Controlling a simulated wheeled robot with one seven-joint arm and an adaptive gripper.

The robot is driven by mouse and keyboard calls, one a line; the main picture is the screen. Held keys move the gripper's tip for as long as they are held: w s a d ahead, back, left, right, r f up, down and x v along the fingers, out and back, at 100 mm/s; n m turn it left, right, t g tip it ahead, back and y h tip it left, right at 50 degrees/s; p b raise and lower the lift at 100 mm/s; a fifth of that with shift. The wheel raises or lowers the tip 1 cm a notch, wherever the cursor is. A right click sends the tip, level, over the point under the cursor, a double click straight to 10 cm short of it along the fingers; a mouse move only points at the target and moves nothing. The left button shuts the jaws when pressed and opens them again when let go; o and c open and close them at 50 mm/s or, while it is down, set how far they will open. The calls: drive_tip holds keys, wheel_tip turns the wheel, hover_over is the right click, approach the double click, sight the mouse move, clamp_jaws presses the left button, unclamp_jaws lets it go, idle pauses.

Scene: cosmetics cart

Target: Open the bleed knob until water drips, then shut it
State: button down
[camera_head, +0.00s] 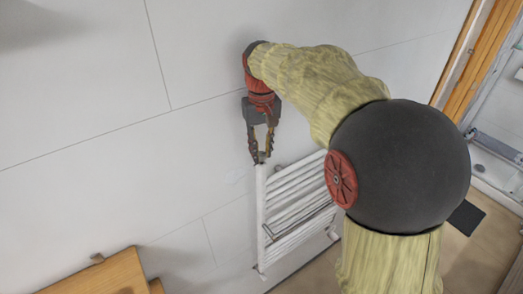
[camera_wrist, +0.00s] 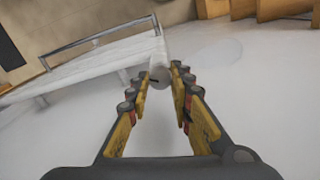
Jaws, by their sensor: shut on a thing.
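The white towel radiator (camera_head: 262,205) is fixed to the wall, and its rails also show at the left in the wrist view (camera_wrist: 98,65). The bleed knob (camera_wrist: 160,75) is a small pale round part with a dark slot, at the radiator's top corner. My gripper (camera_head: 260,156) points down at that corner in the head view. In the wrist view its fingertips (camera_wrist: 161,72) are closed on the two sides of the knob. In the head view the fingertips largely hide the knob. I see no water drops in either view.
A wooden cabinet (camera_head: 105,275) stands at the lower left. A wooden door frame (camera_head: 468,65) and a dark mat (camera_head: 466,217) are at the right.

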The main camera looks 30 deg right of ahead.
sight(261, 153)
idle(0.4)
drive_tip(key=c, duration=1.6)
unclamp_jaws()
wheel_tip(261, 153, up, 12)
drive_tip(key=shift+f, duration=0.1)
